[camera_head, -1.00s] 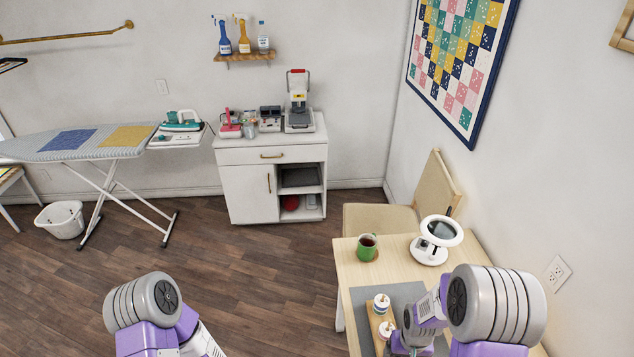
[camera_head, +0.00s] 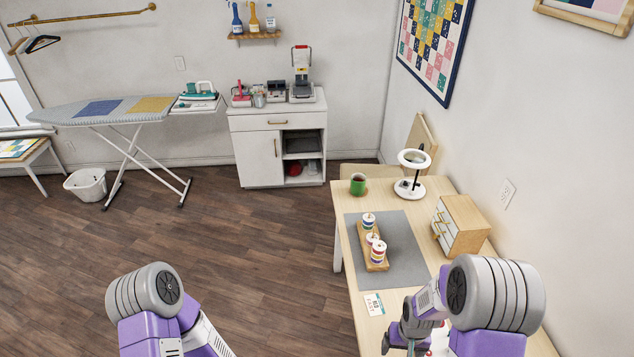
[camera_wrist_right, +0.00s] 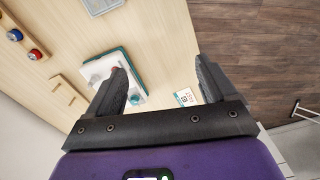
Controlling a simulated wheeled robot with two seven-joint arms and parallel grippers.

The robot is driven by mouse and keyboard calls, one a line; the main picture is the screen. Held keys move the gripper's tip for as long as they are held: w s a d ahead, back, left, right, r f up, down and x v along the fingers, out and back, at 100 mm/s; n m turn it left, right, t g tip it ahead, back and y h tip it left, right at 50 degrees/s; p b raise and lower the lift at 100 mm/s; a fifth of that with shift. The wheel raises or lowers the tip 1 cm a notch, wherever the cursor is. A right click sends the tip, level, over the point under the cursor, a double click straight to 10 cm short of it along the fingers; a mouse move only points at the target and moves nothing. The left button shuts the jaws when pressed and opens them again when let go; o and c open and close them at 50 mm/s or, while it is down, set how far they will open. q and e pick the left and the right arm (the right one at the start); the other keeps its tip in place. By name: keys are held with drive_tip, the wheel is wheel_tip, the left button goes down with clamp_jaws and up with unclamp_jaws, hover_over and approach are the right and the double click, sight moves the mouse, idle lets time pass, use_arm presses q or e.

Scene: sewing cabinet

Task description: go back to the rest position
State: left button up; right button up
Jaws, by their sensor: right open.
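My right gripper (camera_head: 408,342) hangs low at the bottom of the head view, over the near part of the light wooden table (camera_head: 348,270). In the right wrist view its two dark fingers (camera_wrist_right: 163,82) are wide apart with nothing held between them. A white and teal object (camera_wrist_right: 113,78) shows behind and beside the left finger; a small printed card (camera_wrist_right: 187,97) shows between the fingers. My left arm shows only as its upper links at the bottom left of the head view; its gripper is out of the picture.
The floor (camera_head: 240,260) left of the table is clear.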

drive_tip(key=s+a+f+m+y, duration=0.1)
drive_tip(key=s+a+f+y, duration=0.3)
drive_tip(key=s+a+f, duration=0.75)
use_arm(q)
wheel_tip(320, 180, down, 7)
drive_tip(key=w+b, duration=0.1)
drive_tip(key=b, duration=0.5)
drive_tip(key=shift+b, duration=0.35)
use_arm(e)
drive_tip(key=f, duration=0.1)
drive_tip(key=w+f, duration=0.1)
drive_tip(key=f, duration=0.1)
drive_tip(key=a+f, duration=0.1)
drive_tip(key=f, duration=0.1)
drive_tip(key=shift+w, duration=0.3)
use_arm(q)
drive_tip(key=shift+r, duration=0.1)
